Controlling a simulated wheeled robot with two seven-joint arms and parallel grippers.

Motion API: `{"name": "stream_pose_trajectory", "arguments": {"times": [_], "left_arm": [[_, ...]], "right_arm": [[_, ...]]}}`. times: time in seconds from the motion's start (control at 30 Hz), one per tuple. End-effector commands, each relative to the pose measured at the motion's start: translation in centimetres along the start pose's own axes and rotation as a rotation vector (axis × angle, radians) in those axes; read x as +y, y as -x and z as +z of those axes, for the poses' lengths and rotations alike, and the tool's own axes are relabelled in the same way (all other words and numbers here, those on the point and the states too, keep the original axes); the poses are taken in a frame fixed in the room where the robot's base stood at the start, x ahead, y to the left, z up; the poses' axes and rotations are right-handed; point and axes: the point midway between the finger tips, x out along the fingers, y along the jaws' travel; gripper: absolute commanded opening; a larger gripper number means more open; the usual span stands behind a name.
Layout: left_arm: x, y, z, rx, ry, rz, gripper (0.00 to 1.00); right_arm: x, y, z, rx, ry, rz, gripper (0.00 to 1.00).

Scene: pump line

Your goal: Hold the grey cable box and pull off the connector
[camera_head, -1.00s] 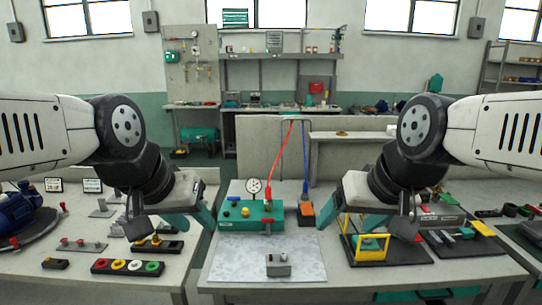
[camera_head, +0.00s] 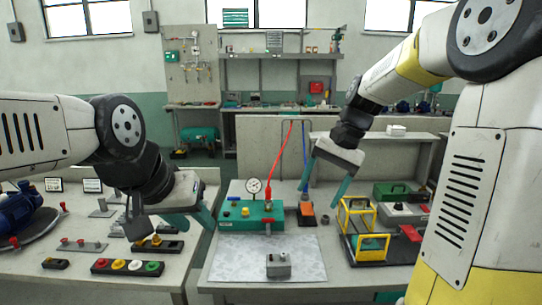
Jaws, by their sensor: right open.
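A small grey box (camera_head: 279,265) sits on the pale mat (camera_head: 240,262) at the front middle of the table. It looks like the cable box; I cannot make out a separate connector on it. My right gripper (camera_head: 325,182) is open and empty, fingers pointing down, in the air above the table's middle right, up and to the right of the grey box. My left gripper (camera_head: 199,226) appears open and empty, to the left of the mat and apart from the box.
A yellow frame (camera_head: 357,215) and a red-handled grey box (camera_head: 402,213) stand at right. A button strip (camera_head: 127,267) lies on the left table.

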Motion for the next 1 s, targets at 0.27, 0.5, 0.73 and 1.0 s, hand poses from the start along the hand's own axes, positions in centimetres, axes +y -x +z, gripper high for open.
{"name": "stream_pose_trajectory", "arguments": {"times": [0.27,0.5,0.73,1.0], "left_arm": [[0.0,0.0,0.0,0.0,0.0,0.0,0.36],[0.0,0.0,0.0,0.0,0.0,0.0,0.36],[0.0,0.0,0.0,0.0,0.0,0.0,0.36],[0.0,0.0,0.0,0.0,0.0,0.0,0.36]], "right_arm": [[-1.0,-5.3,-6.1,-0.217,-0.194,-0.015,0.7],[-1.0,-11.0,-10.4,-0.403,-0.354,-0.028,0.7],[0.0,-17.3,-13.4,-0.584,-0.498,-0.039,0.7],[1.6,-23.4,-15.1,-0.752,-0.623,-0.048,0.7]]}}
